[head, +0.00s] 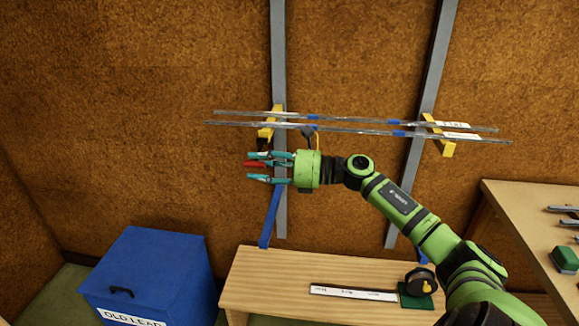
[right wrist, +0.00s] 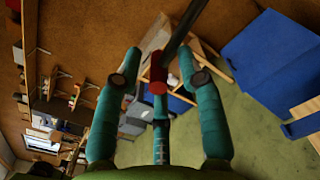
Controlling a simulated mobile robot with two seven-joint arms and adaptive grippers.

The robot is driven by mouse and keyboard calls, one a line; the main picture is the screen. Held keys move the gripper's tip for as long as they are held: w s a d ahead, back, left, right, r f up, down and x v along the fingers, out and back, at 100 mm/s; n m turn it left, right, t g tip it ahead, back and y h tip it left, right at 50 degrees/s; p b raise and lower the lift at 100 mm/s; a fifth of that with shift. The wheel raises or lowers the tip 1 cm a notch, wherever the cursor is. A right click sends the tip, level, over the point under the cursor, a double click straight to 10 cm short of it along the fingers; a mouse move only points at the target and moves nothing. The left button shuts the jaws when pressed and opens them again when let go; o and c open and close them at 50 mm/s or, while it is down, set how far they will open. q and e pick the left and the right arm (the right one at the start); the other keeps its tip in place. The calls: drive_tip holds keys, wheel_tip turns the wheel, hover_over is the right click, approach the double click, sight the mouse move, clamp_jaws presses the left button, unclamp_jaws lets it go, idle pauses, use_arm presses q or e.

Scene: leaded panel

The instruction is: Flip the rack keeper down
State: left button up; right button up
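The rack is two grey uprights with yellow arms, the left arm (head: 267,131) and the right arm (head: 438,136), holding long clear glass-like strips (head: 350,127). A red grip (head: 256,163), seemingly the keeper's end, shows below the left arm. In the right wrist view the red grip (right wrist: 158,72) is on a dark rod (right wrist: 183,32) that rises to the upper right. My right gripper (head: 268,167) has its teal fingers spread around the red grip; in the wrist view gaps show beside the grip. I cannot tell whether the rear finger touches it. My left gripper is out of view.
A blue lidded box (head: 150,275) stands at lower left. A wooden bench (head: 265,285) below the rack carries a white labelled strip (head: 352,292) and a green-based dark object (head: 418,290). A workbench with tools (head: 520,215) stands at right. A blue bar (head: 270,217) slants below my gripper.

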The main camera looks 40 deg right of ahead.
drive_tip(key=v, duration=0.9)
drive_tip(key=shift+r, duration=0.1)
